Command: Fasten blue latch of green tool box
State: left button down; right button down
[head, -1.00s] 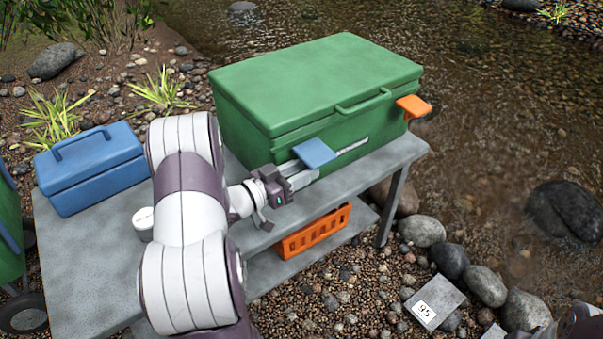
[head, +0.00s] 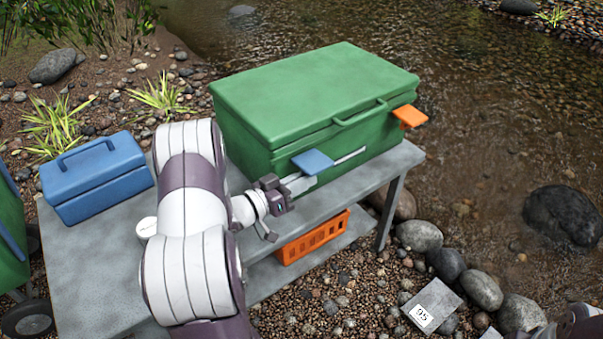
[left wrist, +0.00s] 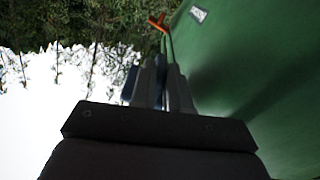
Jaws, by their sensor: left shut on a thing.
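The green tool box (head: 310,95) stands on the grey table with its lid down. Its blue latch (head: 312,161) sticks out from the left part of the front face, flap raised and roughly level. An orange latch (head: 410,116) also sticks out, farther right. My left gripper (head: 301,183) is at the blue latch, just below and in front of its flap, shut on it. In the left wrist view the fingers (left wrist: 163,90) run along the green wall (left wrist: 255,75), with a dark blue bit beside them; their exact contact is hidden. My right gripper's fingers are not seen.
The grey table (head: 95,265) also carries a closed blue box (head: 95,178) and a small white round object (head: 146,228), partly behind my arm. An orange crate (head: 312,237) sits on the lower shelf. Stones and water lie right of the table.

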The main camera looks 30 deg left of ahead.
pick_arm(q)
jog(key=shift+w+a+r+n+p, duration=0.15)
jog(key=shift+r+n+p, duration=0.75)
jog(key=shift+n+p, duration=2.05)
jog(key=shift+s+a+r+n+p, duration=0.1)
jog(key=shift+r+n+p, duration=0.75)
jog(key=shift+n+p, duration=2.1)
jog(key=shift+w+a+r+n+p, duration=0.15)
jog(key=shift+r+n+p, duration=0.75)
jog(key=shift+n+p, duration=2.05)
jog(key=shift+s+p, duration=0.1)
jog(key=shift+p, duration=0.2)
jog(key=c, duration=1.1)
grip_release()
jog(key=shift+c, duration=0.2)
jog(key=shift+a, duration=0.15)
jog(key=shift+r, duration=0.1)
